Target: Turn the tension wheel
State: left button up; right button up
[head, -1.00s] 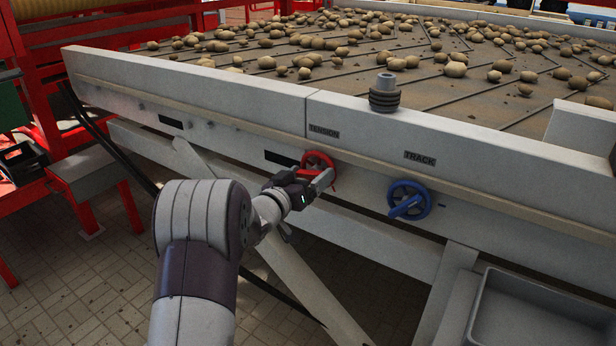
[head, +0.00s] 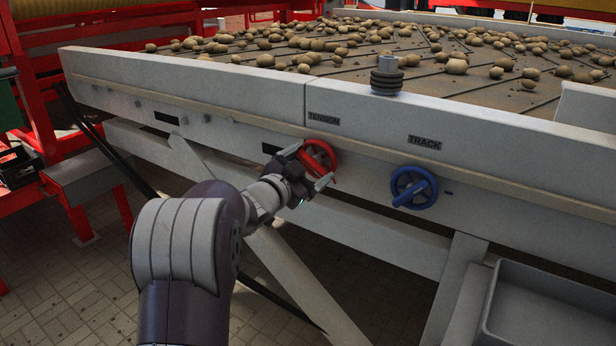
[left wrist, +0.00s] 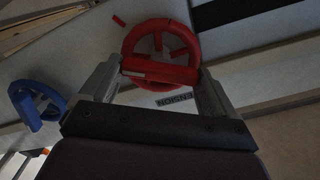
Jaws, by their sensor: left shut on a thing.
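The red tension wheel (head: 320,156) is mounted on the side panel of the conveyor, below the TENSION label (head: 324,119). My left gripper (head: 314,170) is at the wheel. In the left wrist view the red wheel (left wrist: 160,45) stands between the two grey fingers of my left gripper (left wrist: 158,78). The fingers are shut on the wheel's red handle (left wrist: 160,71), which lies crosswise between them at the near side of the rim. In the head view the gripper hides the wheel's lower left part. My right gripper is not in view.
A grey tray (head: 545,312) is at lower right. A ribbed dark knob (head: 387,76) stands on the panel's top edge. Potatoes (head: 456,66) lie on the belt.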

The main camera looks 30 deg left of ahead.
pick_arm(q)
jog(key=m+b, duration=0.2)
jog(key=m, duration=0.1)
jog(key=shift+f+b, duration=0.25)
jog(key=shift+b, duration=0.1)
jog(key=shift+r+m+b, duration=0.1)
jog(key=shift+m+b, duration=0.75)
jog(key=shift+m, duration=0.45)
jog(key=o, duration=0.8)
jog(key=shift+s, duration=0.15)
jog(key=s, duration=0.8)
jog(key=s+a, duration=0.1)
jog(key=s, duration=0.3)
jog(key=shift+s+p, duration=0.2)
jog(key=shift+p, duration=0.15)
